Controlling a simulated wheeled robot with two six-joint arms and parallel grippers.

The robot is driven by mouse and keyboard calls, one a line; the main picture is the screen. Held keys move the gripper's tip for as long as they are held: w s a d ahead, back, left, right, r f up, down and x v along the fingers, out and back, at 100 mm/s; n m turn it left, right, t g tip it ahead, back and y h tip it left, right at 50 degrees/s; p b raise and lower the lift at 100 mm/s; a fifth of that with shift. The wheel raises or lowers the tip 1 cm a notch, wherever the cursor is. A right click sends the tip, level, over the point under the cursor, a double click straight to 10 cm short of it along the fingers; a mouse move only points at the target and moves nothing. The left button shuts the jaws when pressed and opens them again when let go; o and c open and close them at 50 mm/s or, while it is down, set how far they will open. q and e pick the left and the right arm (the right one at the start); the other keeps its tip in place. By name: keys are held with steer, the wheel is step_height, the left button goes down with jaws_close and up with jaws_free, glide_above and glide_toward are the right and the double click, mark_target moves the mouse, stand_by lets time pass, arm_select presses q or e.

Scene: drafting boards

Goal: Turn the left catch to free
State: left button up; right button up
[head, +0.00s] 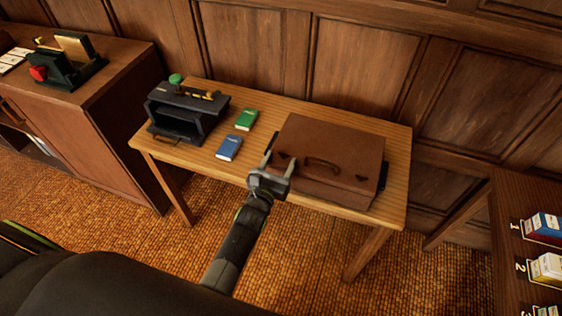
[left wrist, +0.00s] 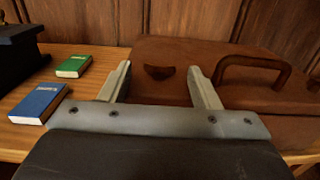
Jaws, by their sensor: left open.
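A brown suitcase (head: 335,143) lies closed on a wooden table. Its left catch (left wrist: 158,72) is a small dark crescent-like piece on the front, left of the curved handle (left wrist: 255,68). A matching right catch (head: 362,177) sits right of the handle in the head view. My left gripper (head: 281,153) reaches the front left of the case with its fingers apart and nothing held. In the left wrist view, the left catch shows between the two open fingertips (left wrist: 159,70), apart from both. My right gripper is not in view.
A green book (head: 246,120) and a blue book (head: 229,148) lie left of the case. A black device with a green knob (head: 176,79) stands at the table's left end. A side cabinet (head: 100,110) is left; a table with numbered boxes (head: 545,228) is right.

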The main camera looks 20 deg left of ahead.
arm_select(q)
steer(key=shift+w, duration=0.7)
steer(key=shift+c, duration=0.5)
steer(key=c, duration=0.9)
